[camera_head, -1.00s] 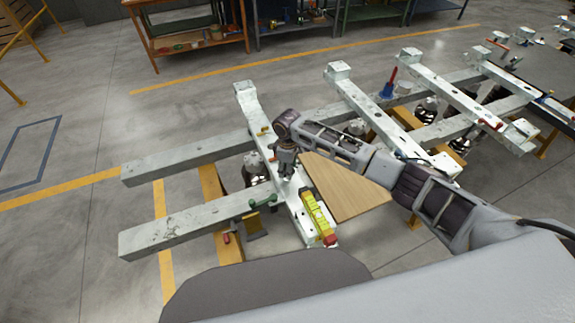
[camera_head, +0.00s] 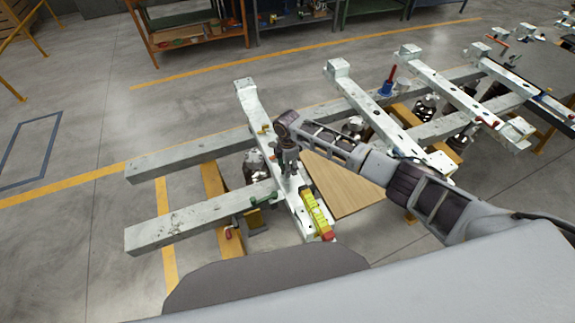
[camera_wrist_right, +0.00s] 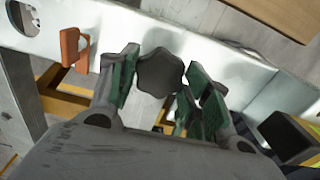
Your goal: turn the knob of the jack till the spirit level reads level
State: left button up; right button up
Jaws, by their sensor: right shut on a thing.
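The jack's knob (camera_wrist_right: 160,72) is dark, with rounded lobes, beside a white beam in the right wrist view. My right gripper (camera_wrist_right: 162,80) is shut on it, with green-padded fingers on either side. In the head view my right gripper (camera_head: 290,178) points down at the white cross beam (camera_head: 262,128), and hides the knob there. The yellow spirit level (camera_head: 318,213) lies along the near end of this beam, just in front of the gripper. Its bubble is too small to read. My left gripper is out of view.
Long grey beams (camera_head: 185,222) run beneath the cross beams. A wooden board (camera_head: 342,185) is beside the gripper, under my right arm. More white cross beams (camera_head: 385,118) stand to the right.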

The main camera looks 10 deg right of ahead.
jog(key=shift+w+r+n, duration=0.2)
jog(key=shift+r+n, duration=0.05)
jog(key=shift+n, duration=0.85)
jog(key=o, duration=0.9)
jog(key=shift+o, duration=0.6)
jog(key=shift+s+f, duration=0.1)
notch_tip(320, 180, up, 12)
